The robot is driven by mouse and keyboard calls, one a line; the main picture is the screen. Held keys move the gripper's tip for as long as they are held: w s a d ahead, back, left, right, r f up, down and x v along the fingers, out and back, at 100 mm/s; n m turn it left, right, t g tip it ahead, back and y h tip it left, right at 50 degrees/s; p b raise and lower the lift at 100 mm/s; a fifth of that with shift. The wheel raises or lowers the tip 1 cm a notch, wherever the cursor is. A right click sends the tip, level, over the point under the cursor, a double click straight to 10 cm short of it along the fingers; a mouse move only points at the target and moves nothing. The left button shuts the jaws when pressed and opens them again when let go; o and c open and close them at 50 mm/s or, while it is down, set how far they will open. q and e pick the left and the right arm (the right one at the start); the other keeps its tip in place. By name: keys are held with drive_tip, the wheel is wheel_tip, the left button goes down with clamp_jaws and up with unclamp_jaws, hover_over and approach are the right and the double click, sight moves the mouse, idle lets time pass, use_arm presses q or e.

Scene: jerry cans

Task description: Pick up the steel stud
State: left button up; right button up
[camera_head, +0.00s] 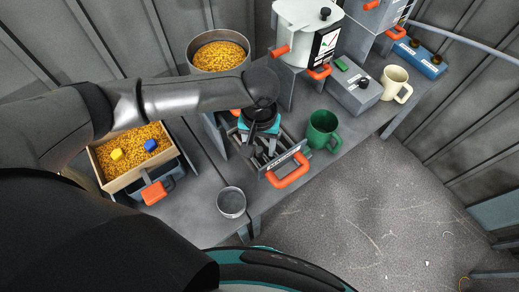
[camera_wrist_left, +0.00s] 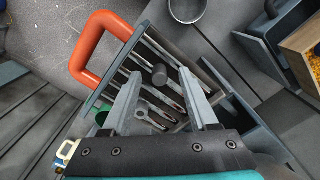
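An open grey drawer (camera_wrist_left: 127,62) with an orange handle (camera_wrist_left: 83,52) holds several thin metal pieces in slots. In the left wrist view a grey round-headed piece (camera_wrist_left: 159,75), which looks like the steel stud, shows between my fingertips. I cannot tell if they touch it. My left gripper (camera_wrist_left: 160,73) is open, its fingers pointing into the drawer. In the head view my left gripper (camera_head: 254,140) is above the drawer (camera_head: 283,167), and my wrist hides part of its contents. My right gripper is not in view.
A green mug (camera_head: 322,129) stands right of the drawer. A grey metal cup (camera_head: 231,202) stands in front, to the left. A wooden box of yellow grains (camera_head: 104,163) holds a yellow and a blue block. A white pot-like machine (camera_head: 308,35) and cream mug (camera_head: 396,84) stand behind.

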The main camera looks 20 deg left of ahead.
use_arm(q)
clamp_jaws()
idle(0.5)
